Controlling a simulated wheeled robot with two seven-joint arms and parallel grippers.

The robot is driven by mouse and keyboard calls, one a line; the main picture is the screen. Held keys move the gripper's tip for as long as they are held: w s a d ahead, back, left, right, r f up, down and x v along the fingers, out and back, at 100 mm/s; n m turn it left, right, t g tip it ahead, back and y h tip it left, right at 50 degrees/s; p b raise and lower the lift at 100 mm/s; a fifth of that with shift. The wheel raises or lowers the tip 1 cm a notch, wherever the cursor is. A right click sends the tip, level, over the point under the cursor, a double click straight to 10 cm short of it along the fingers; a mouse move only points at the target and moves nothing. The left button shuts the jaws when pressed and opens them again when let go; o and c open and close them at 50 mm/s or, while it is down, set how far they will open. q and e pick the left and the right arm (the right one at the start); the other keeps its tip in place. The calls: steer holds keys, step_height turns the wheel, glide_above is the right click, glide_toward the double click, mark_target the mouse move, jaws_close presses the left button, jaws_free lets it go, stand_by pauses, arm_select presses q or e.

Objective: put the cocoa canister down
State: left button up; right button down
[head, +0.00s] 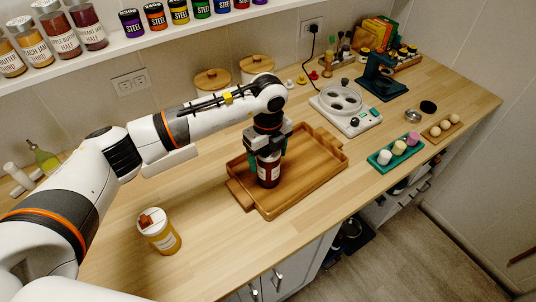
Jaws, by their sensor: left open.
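The cocoa canister appears to be the dark red-brown container (268,174) with a white label. It stands upright on the wooden tray (313,191), as far as I can see, though its label is too small to read. My left gripper (268,156) points down over it, open, with a teal finger on each side of its upper part. The gripper hides the canister's top. I cannot tell whether the fingers touch it. My right gripper is out of view.
A yellow jar (160,232) stands on the counter at front left. A white appliance (345,109), a teal tray with several small cups (396,153) and an egg holder (441,130) lie to the right. Two lidded canisters stand behind. Bare counter surrounds the wooden tray's front left.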

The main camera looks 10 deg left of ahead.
arm_select(q)
step_height(320, 180, up, 11)
steer(key=b, duration=0.3)
steer(key=shift+f, duration=0.1)
steer(key=shift+r+b, duration=0.3)
steer(key=shift+r, duration=0.25)
steer(key=shift+f, duration=0.1)
